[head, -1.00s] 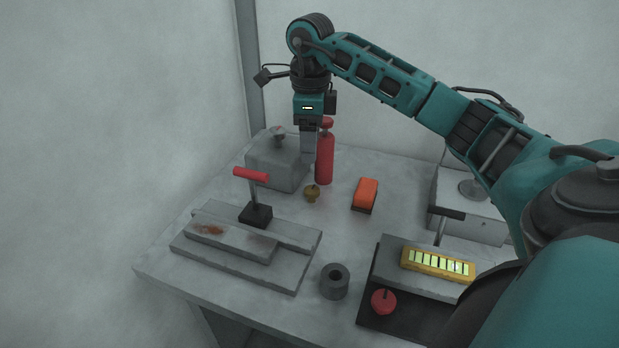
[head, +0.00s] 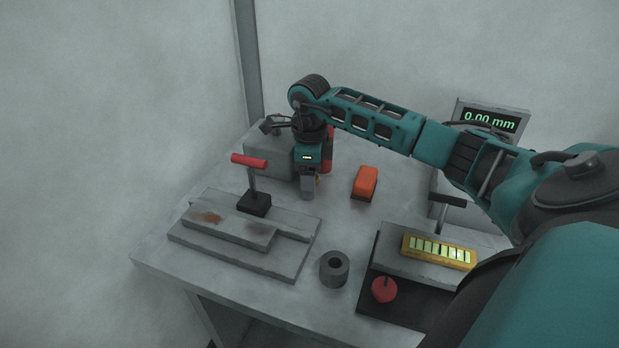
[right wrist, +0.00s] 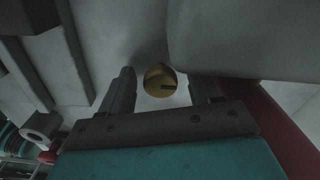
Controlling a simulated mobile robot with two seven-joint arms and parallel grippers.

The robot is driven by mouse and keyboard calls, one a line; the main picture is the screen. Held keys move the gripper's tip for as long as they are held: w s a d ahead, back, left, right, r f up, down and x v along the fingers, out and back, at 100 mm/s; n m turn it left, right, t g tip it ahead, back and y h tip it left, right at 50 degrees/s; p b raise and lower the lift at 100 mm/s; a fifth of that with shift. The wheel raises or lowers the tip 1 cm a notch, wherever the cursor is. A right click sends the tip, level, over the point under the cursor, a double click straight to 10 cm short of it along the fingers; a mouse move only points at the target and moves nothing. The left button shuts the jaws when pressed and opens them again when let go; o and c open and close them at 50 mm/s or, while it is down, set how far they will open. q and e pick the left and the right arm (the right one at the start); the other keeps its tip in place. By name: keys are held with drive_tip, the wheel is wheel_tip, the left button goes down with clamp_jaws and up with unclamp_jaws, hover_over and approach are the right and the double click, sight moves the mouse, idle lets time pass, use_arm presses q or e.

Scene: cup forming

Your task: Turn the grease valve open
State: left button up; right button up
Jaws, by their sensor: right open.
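The grease valve appears to be the small brass knob (right wrist: 153,78), round with a dark slot-like mark, seen between my finger pair in the right wrist view. In the head view it is almost hidden behind my right gripper (head: 307,194), with only a sliver of brass showing beside the fingers. My right gripper points down at the table by the grey block; its two fingers are open, one on each side of the knob. I cannot tell whether either finger touches it. My left gripper is not in view.
A grey block (head: 268,160) and a red cylinder (head: 329,160) stand close to the gripper. An orange block (head: 365,181) lies to the right. A red-handled lever (head: 249,161) rises from stepped plates at left. A grey ring (head: 334,268) stands at the front.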

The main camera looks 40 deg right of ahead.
drive_tip(key=shift+c, duration=0.4)
drive_tip(key=c, duration=1)
drive_tip(key=shift+o, duration=0.2)
